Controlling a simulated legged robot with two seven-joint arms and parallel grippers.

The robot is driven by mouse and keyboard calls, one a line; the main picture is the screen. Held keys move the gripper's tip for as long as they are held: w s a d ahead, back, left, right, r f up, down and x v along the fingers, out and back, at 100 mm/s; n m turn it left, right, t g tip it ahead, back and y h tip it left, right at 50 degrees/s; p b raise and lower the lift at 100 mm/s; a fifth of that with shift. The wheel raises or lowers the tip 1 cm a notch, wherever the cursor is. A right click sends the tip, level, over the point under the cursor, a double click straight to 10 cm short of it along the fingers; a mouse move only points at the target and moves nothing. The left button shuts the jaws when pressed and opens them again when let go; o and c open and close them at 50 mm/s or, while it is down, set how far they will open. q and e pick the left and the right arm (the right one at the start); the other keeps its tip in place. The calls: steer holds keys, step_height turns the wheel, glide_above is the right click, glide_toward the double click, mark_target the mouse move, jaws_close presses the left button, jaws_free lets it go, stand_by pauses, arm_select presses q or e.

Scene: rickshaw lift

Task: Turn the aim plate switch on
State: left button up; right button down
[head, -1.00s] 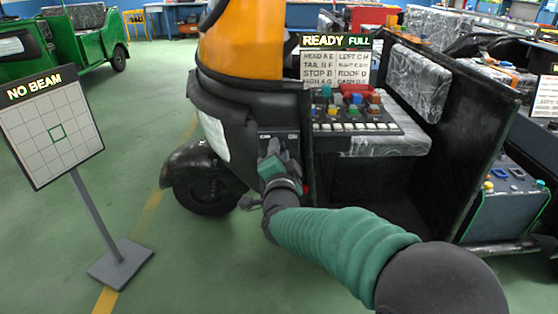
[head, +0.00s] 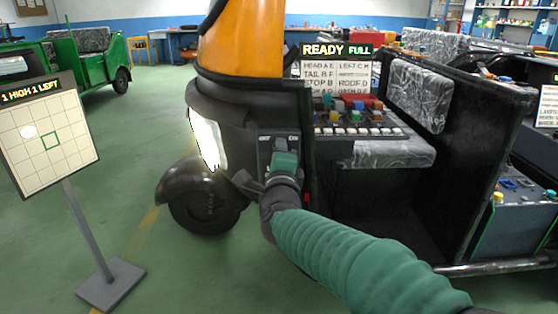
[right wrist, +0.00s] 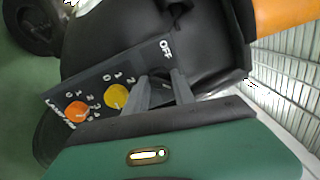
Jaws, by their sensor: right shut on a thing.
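The dark switch panel (head: 266,143) with "OFF" and "ON" at its top is on the rickshaw's front, beside the lit white headlamp (head: 206,138). My right gripper (head: 283,150) is at the panel's right part, towards "ON". In the right wrist view its fingers (right wrist: 163,80) are shut on the switch, which they mostly hide. The panel also shows there (right wrist: 60,98), with an orange knob (right wrist: 76,111) and a yellow knob (right wrist: 116,96). My left gripper is not in view.
A console (head: 350,112) with coloured buttons, under a "READY FULL" sign (head: 336,50), is right of the panel. The front wheel (head: 205,205) is below left. A green rickshaw (head: 85,62) stands far left. The green floor between plate and wheel is clear.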

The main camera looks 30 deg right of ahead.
steer(key=shift+f, duration=0.25)
steer(key=shift+m, duration=0.3)
steer(key=c, duration=1.1)
jaws_free()
steer(key=shift+o, duration=0.2)
steer(key=shift+r, duration=0.1)
